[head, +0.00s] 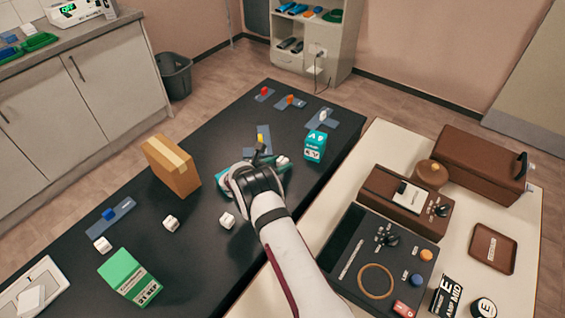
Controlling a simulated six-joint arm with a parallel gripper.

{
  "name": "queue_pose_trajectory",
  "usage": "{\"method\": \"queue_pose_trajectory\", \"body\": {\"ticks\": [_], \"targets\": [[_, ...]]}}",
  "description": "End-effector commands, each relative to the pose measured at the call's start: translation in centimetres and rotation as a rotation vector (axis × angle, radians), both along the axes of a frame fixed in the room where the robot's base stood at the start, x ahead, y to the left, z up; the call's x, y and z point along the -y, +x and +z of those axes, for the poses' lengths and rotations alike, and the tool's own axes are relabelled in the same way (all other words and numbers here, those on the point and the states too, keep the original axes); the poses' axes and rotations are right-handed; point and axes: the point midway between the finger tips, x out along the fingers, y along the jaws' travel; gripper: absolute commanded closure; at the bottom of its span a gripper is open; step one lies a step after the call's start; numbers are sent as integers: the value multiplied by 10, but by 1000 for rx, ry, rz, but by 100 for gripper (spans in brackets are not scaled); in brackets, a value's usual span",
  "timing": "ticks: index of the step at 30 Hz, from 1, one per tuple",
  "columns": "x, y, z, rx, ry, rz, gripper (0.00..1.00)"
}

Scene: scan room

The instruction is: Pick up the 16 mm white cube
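One white block (227,220) is left of my forearm, and another white block (170,222) is farther left. A third white block (102,244) is near the left edge by a blue piece. A white block (282,160) sits just right of my gripper (259,154), by a teal item. My gripper is over the table's middle; its fingers are small and partly hidden by my wrist, so its opening is unclear.
A cardboard box (172,168) stands left of my gripper. A green carton (127,277) is at front left, and a teal box (315,146) is to the right. Colored pieces on slate-blue plates line the far end. A cream table (463,236) holds brown and black devices.

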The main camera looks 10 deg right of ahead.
Motion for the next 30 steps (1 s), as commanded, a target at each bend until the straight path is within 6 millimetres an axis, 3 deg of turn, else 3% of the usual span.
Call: {"method": "queue_pose_trajectory", "body": {"ticks": [1, 8, 20, 27, 30], "targets": [[0, 0, 0, 0, 0, 0, 59], [0, 0, 0, 0, 0, 0, 100], [0, 0, 5, 1, 0, 0, 100], [0, 1, 43, 4, 0, -1, 100], [20, -12, 55, -1, -1, -4, 100]]}}
